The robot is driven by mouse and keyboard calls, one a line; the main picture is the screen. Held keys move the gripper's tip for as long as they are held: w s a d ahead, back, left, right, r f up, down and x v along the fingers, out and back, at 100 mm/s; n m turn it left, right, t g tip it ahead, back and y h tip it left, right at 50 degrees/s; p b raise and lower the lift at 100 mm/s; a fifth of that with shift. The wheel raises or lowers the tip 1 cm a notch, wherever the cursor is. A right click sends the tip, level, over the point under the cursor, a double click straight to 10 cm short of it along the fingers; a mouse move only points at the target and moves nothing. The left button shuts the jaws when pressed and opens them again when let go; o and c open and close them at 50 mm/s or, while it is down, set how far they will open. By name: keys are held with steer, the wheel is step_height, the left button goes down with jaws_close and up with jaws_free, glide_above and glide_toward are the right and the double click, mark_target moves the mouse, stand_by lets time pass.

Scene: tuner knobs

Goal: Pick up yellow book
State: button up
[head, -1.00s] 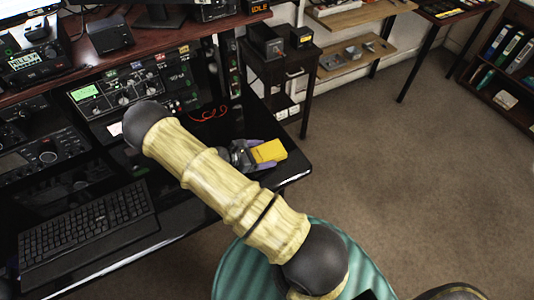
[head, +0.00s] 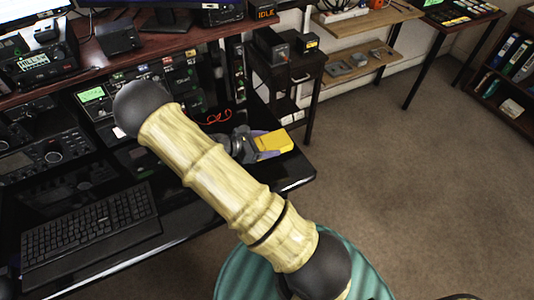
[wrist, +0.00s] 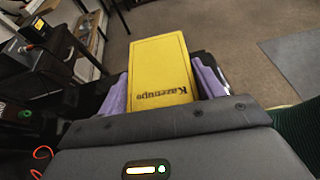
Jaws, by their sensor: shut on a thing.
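The yellow book (head: 274,143) is above the right end of the black desk in the head view. In the wrist view the yellow book (wrist: 161,70) lies between the two purple fingers, its cover lettering facing the camera. My gripper (head: 262,140) is shut on the book, with a finger along each side of it. The wrist view shows my gripper (wrist: 158,85) with its fingers at the book's near part, and the far part extends beyond them. Whether the book touches the desk is hard to tell.
The black desk (head: 180,225) holds a keyboard (head: 90,230) at left, and radio equipment stands behind. A dark side stand (head: 285,75) is beyond the desk's right end. A green ribbed chair (head: 240,270) is in front. Open carpet (head: 420,190) lies to the right.

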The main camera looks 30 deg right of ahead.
mark_target(267, 143)
step_height(267, 143, up, 20)
steer(key=shift+f, duration=0.15)
stand_by(0.5)
